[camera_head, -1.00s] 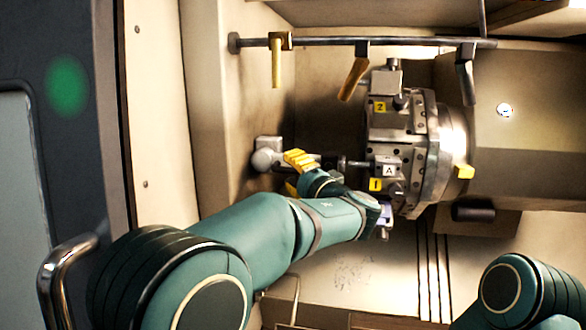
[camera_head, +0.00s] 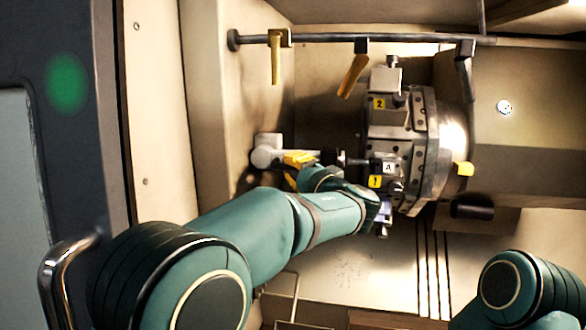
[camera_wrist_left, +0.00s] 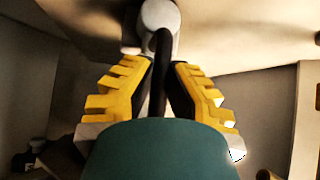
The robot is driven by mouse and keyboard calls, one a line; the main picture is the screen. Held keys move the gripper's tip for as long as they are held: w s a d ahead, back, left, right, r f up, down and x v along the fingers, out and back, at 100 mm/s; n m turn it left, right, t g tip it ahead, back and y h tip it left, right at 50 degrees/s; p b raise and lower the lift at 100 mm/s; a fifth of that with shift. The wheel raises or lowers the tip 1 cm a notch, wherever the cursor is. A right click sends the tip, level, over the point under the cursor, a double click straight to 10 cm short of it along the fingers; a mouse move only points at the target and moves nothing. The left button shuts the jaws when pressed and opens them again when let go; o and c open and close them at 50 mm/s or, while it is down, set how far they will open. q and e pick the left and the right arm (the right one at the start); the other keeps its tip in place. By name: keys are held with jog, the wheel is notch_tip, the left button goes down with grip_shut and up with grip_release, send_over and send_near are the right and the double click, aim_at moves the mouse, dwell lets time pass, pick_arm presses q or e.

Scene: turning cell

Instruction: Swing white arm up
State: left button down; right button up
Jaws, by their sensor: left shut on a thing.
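The white arm (camera_head: 268,152) has a rounded pale end by the left wall of the machine, and a bar runs right from it toward a dark round part. My left gripper (camera_head: 293,166) has yellow fingers and lies at this bar, partly covering it. In the left wrist view the fingers (camera_wrist_left: 162,72) close from both sides on a dark rod, part of the white arm (camera_wrist_left: 160,18), whose pale rounded end is beyond the fingertips. My green gripper body hides the near part of the rod. My right gripper is out of view; only part of that arm shows at lower right.
A turret with tool blocks (camera_head: 388,115), labelled 1, 2 and A, stands close right of my left wrist. A horizontal rail (camera_head: 330,41) with yellow and dark hanging handles crosses above. A dark door edge (camera_head: 65,170) stands at left. The floor below the turret is largely clear.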

pick_arm(q)
jog(key=shift+a+r+n+g, duration=0.1)
jog(key=shift+r+n+g, duration=0.4)
jog(key=shift+r+n, duration=0.3)
jog(key=shift+a+r+n+g+h, duration=0.1)
jog(key=shift+r+n+g+h, duration=0.3)
jog(key=shift+r+g+h, duration=0.15)
jog(key=shift+w+a+r+n+g+h+p, duration=0.1)
jog(key=shift+a+r+n+g+h+p, duration=0.15)
jog(key=shift+r+n+g+h+p, duration=0.45)
jog(key=shift+a+r+n+h, duration=0.25)
jog(key=shift+a+r+n, duration=0.05)
jog(key=shift+r, duration=0.2)
